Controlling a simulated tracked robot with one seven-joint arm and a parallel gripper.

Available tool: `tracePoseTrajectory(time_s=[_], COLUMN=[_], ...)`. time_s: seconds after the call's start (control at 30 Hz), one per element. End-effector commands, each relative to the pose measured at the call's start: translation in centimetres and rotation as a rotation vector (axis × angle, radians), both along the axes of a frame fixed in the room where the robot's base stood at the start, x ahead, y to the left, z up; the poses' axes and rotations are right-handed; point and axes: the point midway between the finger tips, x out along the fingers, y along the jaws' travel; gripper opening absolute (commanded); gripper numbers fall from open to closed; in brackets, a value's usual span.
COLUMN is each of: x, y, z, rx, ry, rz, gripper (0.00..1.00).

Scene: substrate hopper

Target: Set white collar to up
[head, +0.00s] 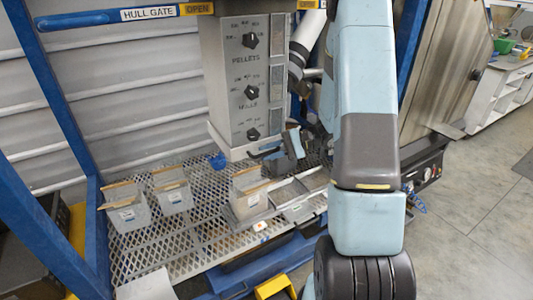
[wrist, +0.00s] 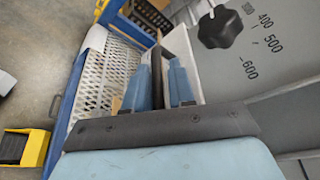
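The white collar (head: 231,146) wraps the lower end of the grey hopper column. A small blue tab (head: 218,161) shows at its lower left. My gripper (head: 272,150) is at the collar's right front side, close to its lower edge; I cannot tell whether it touches. In the wrist view my gripper (wrist: 163,65) has its two blue fingers apart, with a dark upright strip between them. A pale surface, likely the collar (wrist: 205,62), lies just right of the fingers. My arm hides the collar's far right side.
The column (head: 245,70) carries several black knobs; one knob (wrist: 221,27) is near my gripper. Below is a mesh shelf (head: 190,235) with several bins, one bin (head: 247,194) under the column. A blue frame post (head: 60,100) stands at left.

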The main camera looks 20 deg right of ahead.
Motion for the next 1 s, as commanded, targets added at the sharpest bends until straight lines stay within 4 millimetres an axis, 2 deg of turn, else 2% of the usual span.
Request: tracePoseTrajectory(time_s=[0.6, 0.8, 1.0], x=[-1.2, -1.4, -1.5], y=[-10.7, -12.4, -12.8], z=[2.3, 2.7, 2.8], rx=[0.000, 0.001, 0.001], ry=[-0.002, -0.002, 0.000], rz=[-0.003, -0.002, -0.001], gripper=[0.23, 0.23, 0.23])
